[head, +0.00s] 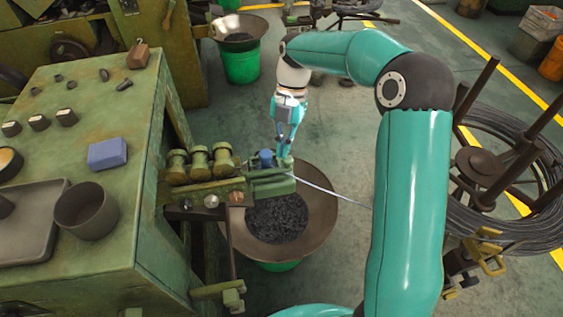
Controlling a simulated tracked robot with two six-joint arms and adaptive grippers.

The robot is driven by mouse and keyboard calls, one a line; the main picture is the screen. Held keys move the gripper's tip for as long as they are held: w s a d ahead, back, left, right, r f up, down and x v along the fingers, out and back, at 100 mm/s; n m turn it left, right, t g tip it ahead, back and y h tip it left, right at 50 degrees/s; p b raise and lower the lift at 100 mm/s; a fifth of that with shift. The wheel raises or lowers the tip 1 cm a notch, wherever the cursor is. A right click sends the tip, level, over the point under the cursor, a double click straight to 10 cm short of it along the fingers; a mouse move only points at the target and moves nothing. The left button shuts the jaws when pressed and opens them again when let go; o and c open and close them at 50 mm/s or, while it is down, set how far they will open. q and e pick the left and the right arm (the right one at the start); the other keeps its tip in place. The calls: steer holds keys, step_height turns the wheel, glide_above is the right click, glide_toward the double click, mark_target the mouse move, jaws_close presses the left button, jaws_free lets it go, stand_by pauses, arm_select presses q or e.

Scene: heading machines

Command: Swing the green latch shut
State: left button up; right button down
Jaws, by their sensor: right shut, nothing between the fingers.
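The green latch seems to be part of the green block assembly (271,184) on the side of the green machine; I cannot tell its exact outline or whether it is open or shut. A small blue knob (266,158) stands on this assembly. My right gripper (286,158) points down with its fingertips just above or against the right end of the assembly, beside the blue knob. It is shut and empty. I cannot tell whether it touches the latch. My left gripper is not in view.
A wide pan (321,222) of dark pieces sits below the assembly. A thin wire (335,194) runs right to a large wire coil (535,228). The machine top (110,90) carries a blue block (108,154), a dark cup (87,211) and a tray (28,243).

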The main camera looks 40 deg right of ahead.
steer(key=shift+v, duration=1.7)
steer(key=shift+a, duration=0.15)
